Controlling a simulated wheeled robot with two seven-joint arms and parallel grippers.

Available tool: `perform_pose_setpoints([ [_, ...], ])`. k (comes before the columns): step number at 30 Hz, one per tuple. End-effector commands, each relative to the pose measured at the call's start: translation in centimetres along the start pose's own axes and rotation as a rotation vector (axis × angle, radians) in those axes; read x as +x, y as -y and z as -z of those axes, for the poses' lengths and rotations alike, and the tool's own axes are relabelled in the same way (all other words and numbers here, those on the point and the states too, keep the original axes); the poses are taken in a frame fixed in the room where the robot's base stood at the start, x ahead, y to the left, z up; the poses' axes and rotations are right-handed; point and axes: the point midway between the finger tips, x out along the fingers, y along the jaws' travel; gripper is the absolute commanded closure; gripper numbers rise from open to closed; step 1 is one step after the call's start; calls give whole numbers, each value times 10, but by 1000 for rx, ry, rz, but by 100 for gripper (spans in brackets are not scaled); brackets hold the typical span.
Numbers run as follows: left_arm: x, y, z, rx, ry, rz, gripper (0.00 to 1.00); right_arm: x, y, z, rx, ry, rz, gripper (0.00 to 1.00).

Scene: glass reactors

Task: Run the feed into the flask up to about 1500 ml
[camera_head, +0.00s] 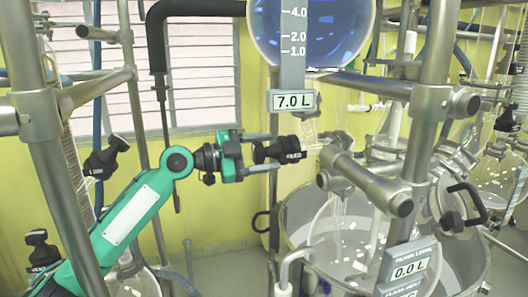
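The feed vessel (313,38) is a round glass bulb of blue liquid at top centre, with a scale and a 7.0 L display (293,101). Below it, the black feed valve knob (287,150), lettered FEED, points left. My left gripper (266,153) comes in from the left, one finger above and one below the knob's end. Whether the fingers press on it or leave a small gap is unclear. The glass flask (345,240) sits in a metal bath at lower right and looks clear. Its flask level display (409,268) reads 0.0 L. My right gripper is not in view.
Metal posts and clamps (365,185) stand close around the flask and feed line. A black vent knob (42,248) is at lower left, another black knob (105,158) above it. A black handle (465,208) is at right. More glassware stands at far right.

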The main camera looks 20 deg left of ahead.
Motion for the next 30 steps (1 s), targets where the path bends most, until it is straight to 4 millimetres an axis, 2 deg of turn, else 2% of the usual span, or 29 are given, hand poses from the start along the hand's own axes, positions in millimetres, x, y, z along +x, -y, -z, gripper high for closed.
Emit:
perform_pose_setpoints([
  [1, 0, 0, 0, 0, 0, 0, 53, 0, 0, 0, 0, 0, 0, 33],
  [5, 0, 0, 0, 0, 0, 0, 78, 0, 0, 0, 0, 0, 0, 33],
  [17, 0, -1, 0, -68, 0, -2, 78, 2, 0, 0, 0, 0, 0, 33],
  [30, 0, 0, 1, -422, -2, -1, 78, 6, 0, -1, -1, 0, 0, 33],
])
